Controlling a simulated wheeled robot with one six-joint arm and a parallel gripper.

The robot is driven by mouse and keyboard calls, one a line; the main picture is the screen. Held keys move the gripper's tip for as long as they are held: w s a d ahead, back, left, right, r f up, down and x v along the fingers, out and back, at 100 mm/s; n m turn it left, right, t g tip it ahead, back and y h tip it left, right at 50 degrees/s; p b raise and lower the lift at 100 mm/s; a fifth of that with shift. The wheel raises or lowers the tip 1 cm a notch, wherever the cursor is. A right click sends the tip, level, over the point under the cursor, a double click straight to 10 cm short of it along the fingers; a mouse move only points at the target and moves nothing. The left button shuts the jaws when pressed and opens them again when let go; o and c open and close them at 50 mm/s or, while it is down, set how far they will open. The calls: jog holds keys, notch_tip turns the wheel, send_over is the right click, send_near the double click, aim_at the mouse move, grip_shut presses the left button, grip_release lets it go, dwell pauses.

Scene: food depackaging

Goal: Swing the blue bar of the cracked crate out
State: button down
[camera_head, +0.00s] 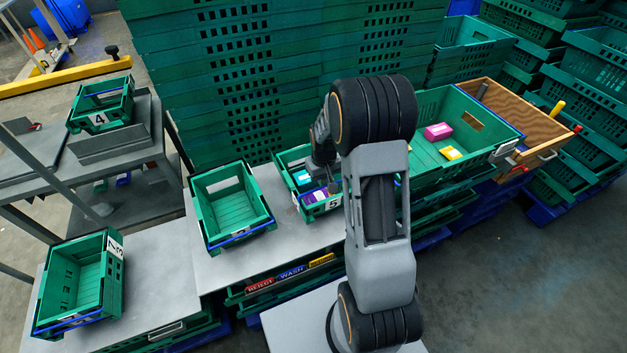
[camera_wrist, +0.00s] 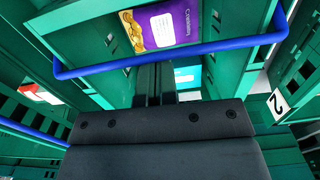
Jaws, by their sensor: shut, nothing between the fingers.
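A green crate (camera_head: 283,158) marked 5 stands in the middle of the grey table, partly hidden by my arm. It holds a purple packet (camera_wrist: 165,27) and a teal packet (camera_wrist: 188,78). A blue bar (camera_wrist: 215,48) spans this crate in the wrist view, its ends bent at the side walls. My gripper (camera_wrist: 154,68) is shut and empty, its fingertips close to the bar in the picture; I cannot tell if they touch it. In the head view my gripper (camera_head: 322,182) is low over the crate's near end. I cannot make out a crack in any crate.
An empty green crate (camera_head: 214,187) stands to the left, another (camera_head: 47,290) at the front left, and crate 4 (camera_head: 84,119) on a shelf. A large crate (camera_head: 425,100) with pink and yellow boxes and a wooden tray (camera_head: 545,125) are right. Tall crate stacks (camera_head: 230,80) close off the back.

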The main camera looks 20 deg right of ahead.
jog(key=shift+s+r, duration=0.15)
jog(key=shift+s, duration=0.45)
jog(key=shift+s+r, duration=0.15)
jog(key=shift+s, duration=0.4)
dwell(0.5)
jog(key=shift+s, duration=0.6)
dwell(0.5)
jog(key=r+p, duration=0.4)
jog(key=r, duration=0.1)
jog(key=w+r+p, duration=0.1)
jog(key=r+p, duration=0.1)
jog(key=r, duration=0.1)
